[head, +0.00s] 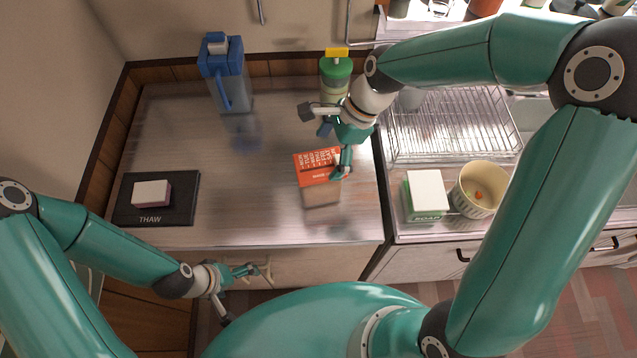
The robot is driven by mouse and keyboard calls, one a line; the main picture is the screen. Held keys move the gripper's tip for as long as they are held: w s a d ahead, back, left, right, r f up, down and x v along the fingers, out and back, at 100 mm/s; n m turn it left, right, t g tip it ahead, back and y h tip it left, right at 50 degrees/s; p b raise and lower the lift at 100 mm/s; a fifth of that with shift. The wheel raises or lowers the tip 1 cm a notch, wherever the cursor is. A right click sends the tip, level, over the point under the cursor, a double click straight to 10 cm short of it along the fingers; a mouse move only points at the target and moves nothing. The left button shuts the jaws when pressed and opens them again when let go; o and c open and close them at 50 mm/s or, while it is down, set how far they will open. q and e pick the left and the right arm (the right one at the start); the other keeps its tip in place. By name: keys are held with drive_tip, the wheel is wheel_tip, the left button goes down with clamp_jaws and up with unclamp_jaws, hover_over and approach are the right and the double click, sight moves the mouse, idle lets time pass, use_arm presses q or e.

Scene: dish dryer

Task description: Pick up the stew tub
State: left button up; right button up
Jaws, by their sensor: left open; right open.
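A small block-shaped tub (152,194) with a pale top and mauve sides lies on the black mat (183,212) marked THAW at the counter's left; no stew label is readable on it. My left gripper (247,290) is open and empty in front of the counter's front edge, right of and nearer than the mat. My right gripper (322,143) is open above the counter, close to a red printed packet (313,160). One of its fingers overlaps the packet's right side in the picture; I cannot tell whether they touch.
A blue jug (226,72) and a green bottle (335,72) with a yellow top stand at the back. A soap box (425,196), a cream pot (466,205) with orange and green bits, and a wire rack (455,125) are at right.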

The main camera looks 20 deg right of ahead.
sight(323, 163)
drive_tip(key=b+x, duration=0.4)
drive_tip(key=x, duration=0.1)
drive_tip(key=shift+s+d, duration=0.1)
drive_tip(key=shift+d, duration=0.05)
drive_tip(key=shift+a+f+b, duration=0.25)
drive_tip(key=shift+f+b, duration=0.05)
drive_tip(key=shift+f, duration=0.1)
drive_tip(key=shift+r, duration=0.1)
drive_tip(key=c, duration=1.7)
